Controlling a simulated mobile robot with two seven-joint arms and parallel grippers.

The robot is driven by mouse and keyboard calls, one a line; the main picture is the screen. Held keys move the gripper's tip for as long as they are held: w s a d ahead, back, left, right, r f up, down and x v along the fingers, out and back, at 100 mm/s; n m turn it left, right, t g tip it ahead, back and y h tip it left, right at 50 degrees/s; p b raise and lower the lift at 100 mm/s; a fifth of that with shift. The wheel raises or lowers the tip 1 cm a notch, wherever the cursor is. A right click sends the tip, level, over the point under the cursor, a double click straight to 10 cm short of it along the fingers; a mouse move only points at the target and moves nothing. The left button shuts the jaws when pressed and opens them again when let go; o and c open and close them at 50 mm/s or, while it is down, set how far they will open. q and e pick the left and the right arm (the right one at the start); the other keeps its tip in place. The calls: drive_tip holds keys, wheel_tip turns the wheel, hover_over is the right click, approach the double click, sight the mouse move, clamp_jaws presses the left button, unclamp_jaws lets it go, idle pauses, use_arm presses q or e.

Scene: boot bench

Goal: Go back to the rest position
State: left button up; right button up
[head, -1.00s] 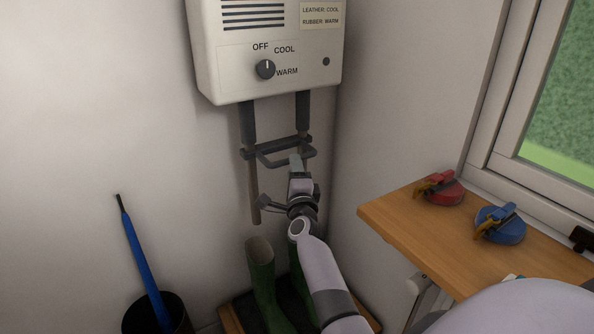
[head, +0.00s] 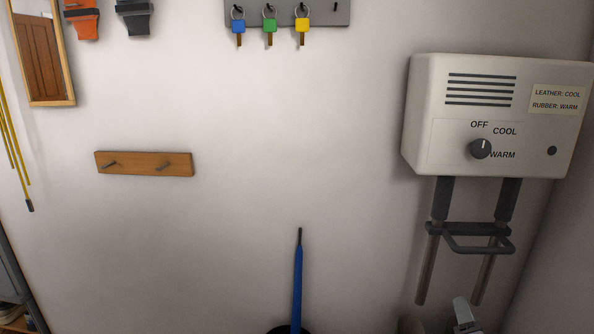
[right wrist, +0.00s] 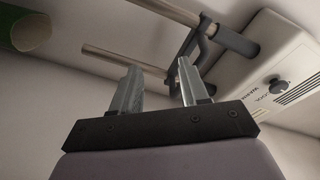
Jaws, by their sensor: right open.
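My right gripper (head: 464,312) shows only in part at the bottom edge of the head view, below the dryer's pipes. In the right wrist view its two fingers (right wrist: 158,78) stand apart with nothing between them. The boot dryer (head: 425,110) hangs on the wall at the right, its dial (head: 480,149) with the white mark pointing up toward OFF. Two pipes (head: 425,275) and a dark bar (head: 468,229) hang below it; they also show beyond the fingers in the right wrist view. My left gripper is not in view.
A green boot (right wrist: 30,32) shows at the top left of the right wrist view. A blue umbrella (head: 298,280) stands at the bottom middle of the head view. Keys (head: 269,25), a wooden peg rack (head: 140,163) and a mirror (head: 45,50) hang on the wall.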

drive_tip(key=s+a+f+n+g+y, duration=0.2)
drive_tip(key=s+a+f+n, duration=0.3)
drive_tip(key=s, duration=0.4)
drive_tip(key=s+a+f+n+g+y, duration=0.2)
drive_tip(key=s+a+f+n, duration=0.3)
drive_tip(key=s, duration=0.3)
drive_tip(key=s+a+f+n+g+y, duration=0.2)
drive_tip(key=s+a+f+n, duration=0.3)
drive_tip(key=s, duration=0.4)
drive_tip(key=shift+s+a+f+n+g+y, duration=0.25)
drive_tip(key=shift+a+n+g, duration=0.35)
drive_tip(key=shift+n, duration=0.3)
drive_tip(key=shift+d, duration=0.1)
